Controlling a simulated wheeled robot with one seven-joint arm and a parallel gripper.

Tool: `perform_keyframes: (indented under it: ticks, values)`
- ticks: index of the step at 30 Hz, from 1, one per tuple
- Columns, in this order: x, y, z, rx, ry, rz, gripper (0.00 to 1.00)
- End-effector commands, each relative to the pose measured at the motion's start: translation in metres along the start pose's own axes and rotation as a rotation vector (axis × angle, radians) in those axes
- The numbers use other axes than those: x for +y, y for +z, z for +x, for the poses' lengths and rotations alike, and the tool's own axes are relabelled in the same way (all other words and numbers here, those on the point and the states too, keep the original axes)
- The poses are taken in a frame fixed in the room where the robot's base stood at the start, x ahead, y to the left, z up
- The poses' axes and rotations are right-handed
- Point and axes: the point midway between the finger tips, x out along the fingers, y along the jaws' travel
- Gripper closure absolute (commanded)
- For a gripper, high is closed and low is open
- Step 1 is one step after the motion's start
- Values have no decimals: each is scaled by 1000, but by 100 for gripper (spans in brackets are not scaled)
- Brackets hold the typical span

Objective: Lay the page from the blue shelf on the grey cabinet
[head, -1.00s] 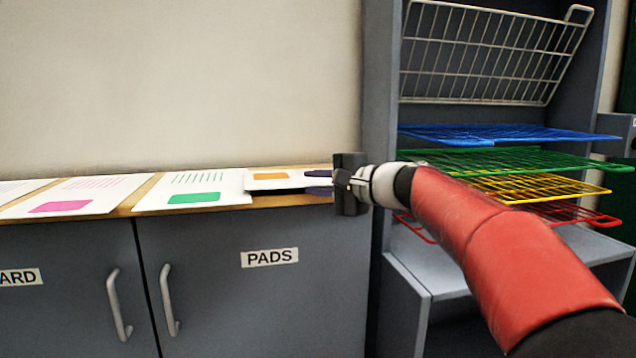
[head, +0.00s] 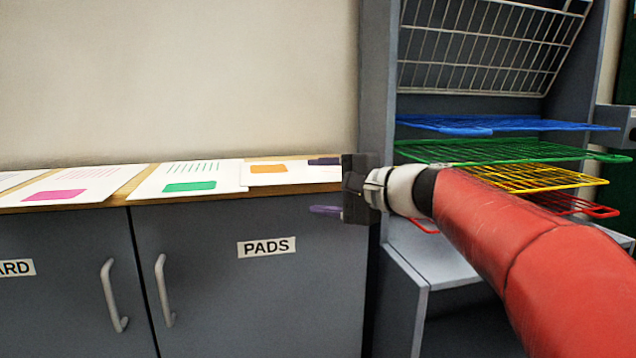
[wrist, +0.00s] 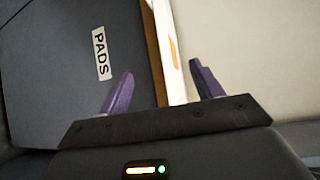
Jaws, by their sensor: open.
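The page with an orange block (head: 268,169) lies on the wooden top of the grey cabinet (head: 300,290), at the right end of a row of pages. The blue shelf (head: 500,124) at the right has no page showing on it. My gripper (head: 325,186) is open at the cabinet's right front edge, one finger above the top's level and one below it. In the wrist view, the purple fingers (wrist: 160,92) stand apart on either side of the cabinet top's edge. The orange-block page (wrist: 174,50) shows there as a thin strip. Nothing is held between the fingers.
Pages with a green block (head: 190,186) and a pink block (head: 55,195) lie to the left. Green (head: 520,152), yellow (head: 560,180) and red (head: 590,208) wire shelves sit below the blue one. A tilted wire rack (head: 490,45) is above.

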Motion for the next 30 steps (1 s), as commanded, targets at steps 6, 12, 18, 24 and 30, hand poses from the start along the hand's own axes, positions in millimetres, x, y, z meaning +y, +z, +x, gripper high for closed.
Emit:
perform_keyframes:
  ticks: [6, 12, 18, 24, 30]
  values:
    - [2, 13, -16, 0, -2, -2, 35]
    - [2, 13, -17, 0, -2, -1, 35]
    - [-2, 15, -19, 0, -4, -2, 35]
    - [-23, 24, -31, 2, -5, -3, 35]
    - [-42, 35, -45, 0, -4, -3, 35]
